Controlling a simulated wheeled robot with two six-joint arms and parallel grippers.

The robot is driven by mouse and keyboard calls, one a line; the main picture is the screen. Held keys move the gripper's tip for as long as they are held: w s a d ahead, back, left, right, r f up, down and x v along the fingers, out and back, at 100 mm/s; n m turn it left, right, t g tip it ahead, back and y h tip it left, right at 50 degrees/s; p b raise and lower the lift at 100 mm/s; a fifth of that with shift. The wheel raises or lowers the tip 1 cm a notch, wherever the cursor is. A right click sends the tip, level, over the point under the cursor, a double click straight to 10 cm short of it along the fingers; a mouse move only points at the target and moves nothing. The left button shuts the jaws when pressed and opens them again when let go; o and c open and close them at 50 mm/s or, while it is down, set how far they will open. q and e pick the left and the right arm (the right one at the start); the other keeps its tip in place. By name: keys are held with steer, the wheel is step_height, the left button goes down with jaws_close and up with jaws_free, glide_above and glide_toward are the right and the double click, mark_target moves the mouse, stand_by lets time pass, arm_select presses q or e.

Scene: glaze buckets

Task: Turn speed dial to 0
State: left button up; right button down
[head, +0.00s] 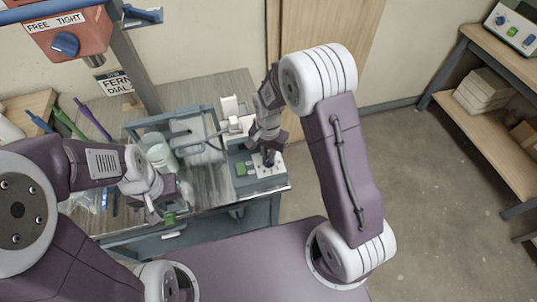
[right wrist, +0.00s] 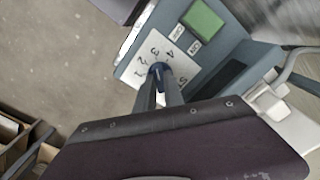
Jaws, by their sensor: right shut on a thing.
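The speed dial (right wrist: 158,70) is a small dark blue knob on a white numbered plate (right wrist: 176,62) on a blue-grey control box (right wrist: 230,62). Numerals around 1 to 5 show on the plate; a 0 cannot be made out, and the knob's pointer is hard to read. My right gripper (right wrist: 160,90) is shut on the dial, one finger on each side; in the head view it reaches down onto the box (head: 262,184). My left gripper (head: 160,205) hangs over the front left of the bench, away from the dial; its fingers are too unclear to judge.
A green button (right wrist: 203,20) sits beside the dial plate. A bucket (head: 160,156) stands in a blue frame left of the box. A red box with a blue knob (head: 65,43) is upper left. Shelves (head: 500,110) stand right, with open floor between.

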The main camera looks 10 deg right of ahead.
steer(key=shift+r+n+p, duration=0.1)
steer(key=shift+n+p, duration=0.5)
steer(key=shift+n, duration=0.4)
steer(key=n+p, duration=0.1)
steer(key=n, duration=0.2)
steer(key=shift+p, duration=0.35)
steer(key=n+p, duration=0.1)
steer(key=n, duration=0.3)
steer(key=n+p, duration=0.1)
steer(key=n, duration=0.2)
steer(key=shift+n+p, duration=0.3)
steer(key=shift+n, duration=0.1)
steer(key=n+p, duration=0.1)
steer(key=n, duration=0.4)
steer(key=n+p, duration=0.1)
steer(key=n, duration=0.5)
